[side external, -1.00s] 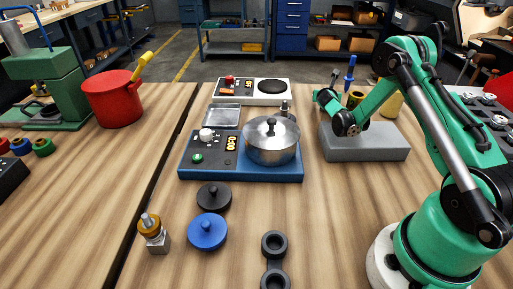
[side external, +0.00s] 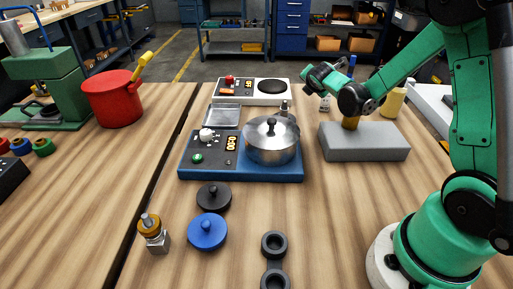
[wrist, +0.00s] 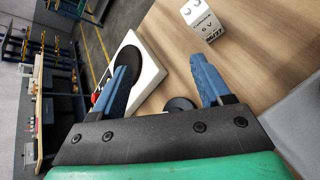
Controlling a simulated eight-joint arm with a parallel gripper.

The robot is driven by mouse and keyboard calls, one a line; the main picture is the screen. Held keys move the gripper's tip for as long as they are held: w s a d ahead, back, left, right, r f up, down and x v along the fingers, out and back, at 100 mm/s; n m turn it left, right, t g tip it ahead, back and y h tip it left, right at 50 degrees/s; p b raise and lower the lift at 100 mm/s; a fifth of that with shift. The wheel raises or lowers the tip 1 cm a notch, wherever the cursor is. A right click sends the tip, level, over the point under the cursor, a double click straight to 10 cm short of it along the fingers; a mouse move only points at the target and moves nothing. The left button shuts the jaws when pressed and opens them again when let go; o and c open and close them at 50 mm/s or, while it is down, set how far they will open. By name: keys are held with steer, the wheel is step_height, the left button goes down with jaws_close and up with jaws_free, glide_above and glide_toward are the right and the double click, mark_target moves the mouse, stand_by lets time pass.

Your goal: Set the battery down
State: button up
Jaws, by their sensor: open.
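The battery (wrist: 204,20) is a small white block marked "6 V". In the wrist view it stands on the wooden table, beyond the tip of the right finger and apart from it. In the side view a small white shape (side external: 325,104) below my gripper, behind the grey block's left end, appears to be this battery. My gripper (wrist: 158,64) has two blue fingers spread wide with nothing between them. In the side view my gripper (side external: 312,76) is above the table at the back, higher than the battery.
A grey block (side external: 365,147) lies near the battery, with a yellow bottle (side external: 392,103) behind it. A white hotplate (side external: 236,98) stands to the left. A blue cooker (side external: 240,172) carries a steel pot (side external: 271,148). The table right of the cooker is partly clear.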

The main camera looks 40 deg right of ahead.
steer(key=s+a+r+m+y, duration=0.1)
steer(key=s+a+m+y, duration=0.1)
steer(key=a+m, duration=0.2)
steer(key=s+a+r+m+y, duration=0.2)
steer(key=s+a+m, duration=0.1)
steer(key=a, duration=0.3)
steer(key=s+a+r+m+y, duration=0.2)
steer(key=a+m, duration=0.3)
steer(key=a, duration=0.1)
steer(key=shift+s+r, duration=0.15)
steer(key=shift+r, duration=0.05)
steer(key=shift+o, duration=0.8)
steer(key=s+a+m+y, duration=0.3)
steer(key=s+a+m, duration=0.2)
steer(key=a+m, duration=0.1)
steer(key=shift+s+f+g, duration=0.3)
steer(key=shift+f, duration=0.1)
